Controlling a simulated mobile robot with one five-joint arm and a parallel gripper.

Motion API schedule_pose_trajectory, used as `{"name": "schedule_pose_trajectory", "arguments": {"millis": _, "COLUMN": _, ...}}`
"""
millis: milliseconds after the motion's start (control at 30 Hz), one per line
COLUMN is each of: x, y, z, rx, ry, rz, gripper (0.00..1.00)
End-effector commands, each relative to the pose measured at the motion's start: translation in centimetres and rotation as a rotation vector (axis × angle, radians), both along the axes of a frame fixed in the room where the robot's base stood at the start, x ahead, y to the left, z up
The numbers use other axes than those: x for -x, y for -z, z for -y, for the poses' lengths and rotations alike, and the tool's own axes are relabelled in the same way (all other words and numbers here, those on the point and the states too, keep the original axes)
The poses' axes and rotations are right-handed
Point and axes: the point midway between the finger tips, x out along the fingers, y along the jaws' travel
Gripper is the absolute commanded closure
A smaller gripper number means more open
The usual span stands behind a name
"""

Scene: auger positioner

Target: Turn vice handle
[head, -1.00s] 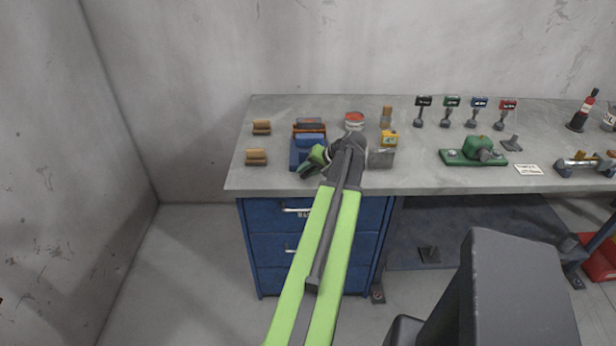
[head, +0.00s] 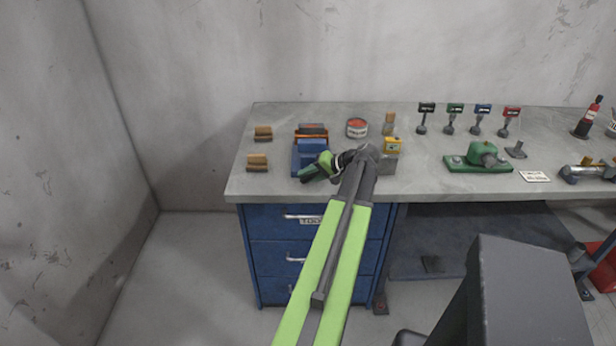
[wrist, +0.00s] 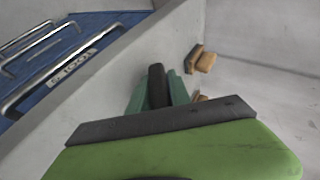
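The blue vice (head: 311,150) sits near the left end of the grey workbench, with a dark and orange part at its back. My gripper (head: 312,171) is at the vice's front right corner, and it hides that part of the vice. I cannot make out the vice handle in the head view. In the wrist view, teal-green pieces (wrist: 178,91) stand on either side of a dark rounded bar (wrist: 156,86). I cannot tell whether this bar is the handle or part of my gripper. The vice body does not show clearly there, and contact is unclear.
The workbench (head: 420,185) stands over blue drawers (head: 300,255). Wooden blocks (head: 258,162) lie left of the vice. Further right is a green device (head: 480,157).

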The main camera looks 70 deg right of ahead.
Motion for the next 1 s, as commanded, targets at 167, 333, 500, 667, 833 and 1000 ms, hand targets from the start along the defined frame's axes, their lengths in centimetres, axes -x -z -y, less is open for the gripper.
{"name": "schedule_pose_trajectory", "arguments": {"millis": 167, "x": 0.0, "y": 0.0, "z": 0.0, "rx": -0.001, "ry": 0.000, "rz": 0.001, "gripper": 0.69}}
{"name": "schedule_pose_trajectory", "arguments": {"millis": 333, "x": 0.5, "y": -0.6, "z": 0.0, "rx": 0.000, "ry": 0.001, "rz": 0.001, "gripper": 0.69}}
{"name": "schedule_pose_trajectory", "arguments": {"millis": 500, "x": 3.3, "y": -3.3, "z": -0.4, "rx": 0.001, "ry": 0.004, "rz": 0.000, "gripper": 0.69}}
{"name": "schedule_pose_trajectory", "arguments": {"millis": 667, "x": 7.0, "y": -6.1, "z": -0.9, "rx": -0.001, "ry": 0.004, "rz": 0.000, "gripper": 0.69}}
{"name": "schedule_pose_trajectory", "arguments": {"millis": 833, "x": 10.7, "y": -8.7, "z": -1.3, "rx": -0.001, "ry": 0.003, "rz": 0.001, "gripper": 0.69}}
{"name": "schedule_pose_trajectory", "arguments": {"millis": 1000, "x": 13.0, "y": -10.1, "z": -1.6, "rx": 0.000, "ry": 0.001, "rz": 0.001, "gripper": 0.69}}
